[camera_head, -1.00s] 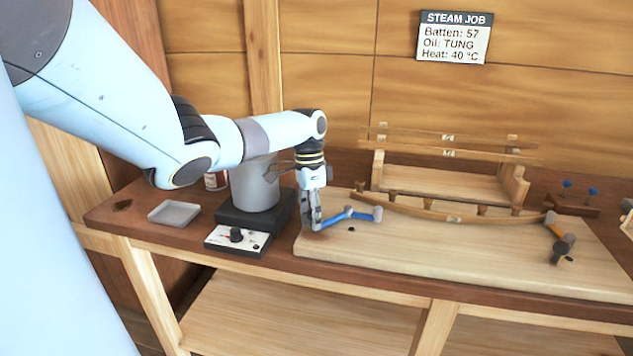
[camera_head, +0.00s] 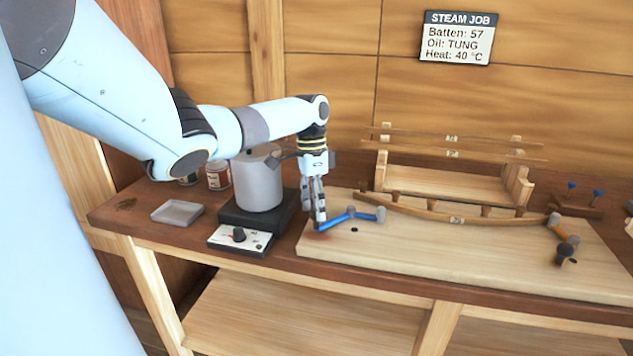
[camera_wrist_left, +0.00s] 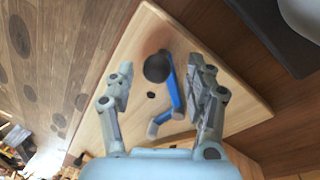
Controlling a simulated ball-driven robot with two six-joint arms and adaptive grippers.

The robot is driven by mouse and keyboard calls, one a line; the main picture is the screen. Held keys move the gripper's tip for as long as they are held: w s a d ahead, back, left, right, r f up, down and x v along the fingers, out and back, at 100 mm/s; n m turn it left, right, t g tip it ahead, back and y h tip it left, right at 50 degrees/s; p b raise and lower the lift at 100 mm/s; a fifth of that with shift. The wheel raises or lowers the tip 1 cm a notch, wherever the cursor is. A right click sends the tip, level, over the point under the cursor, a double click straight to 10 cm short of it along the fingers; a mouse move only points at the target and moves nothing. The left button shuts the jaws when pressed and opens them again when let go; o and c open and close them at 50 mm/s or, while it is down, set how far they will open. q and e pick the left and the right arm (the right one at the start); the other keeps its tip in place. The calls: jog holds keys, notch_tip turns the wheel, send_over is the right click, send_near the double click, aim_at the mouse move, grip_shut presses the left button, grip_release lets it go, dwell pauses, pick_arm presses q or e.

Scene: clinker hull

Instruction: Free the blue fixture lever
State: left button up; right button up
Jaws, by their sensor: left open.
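The blue fixture lever (camera_head: 336,219) lies at the left end of the pale wooden board, with grey ends. In the left wrist view the blue lever (camera_wrist_left: 173,88) shows between my fingers, with a dark round knob (camera_wrist_left: 157,68) at its far end and a grey piece at its near end. My left gripper (camera_head: 318,222) is open, its fingers pointing down at the lever's left end. In the left wrist view the left gripper's fingers (camera_wrist_left: 160,85) stand apart on either side of the lever. I cannot tell whether they touch it. My right gripper is not in view.
A wooden rack (camera_head: 450,185) stands behind. A grey pot (camera_head: 258,185), a control box (camera_head: 240,240) and a grey tray (camera_head: 177,213) stand left.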

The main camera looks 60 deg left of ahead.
pick_arm(q)
notch_tip(320, 180, up, 9)
jog(key=a, duration=0.2)
jog(key=shift+w, duration=0.25)
jog(key=shift+d, duration=0.1)
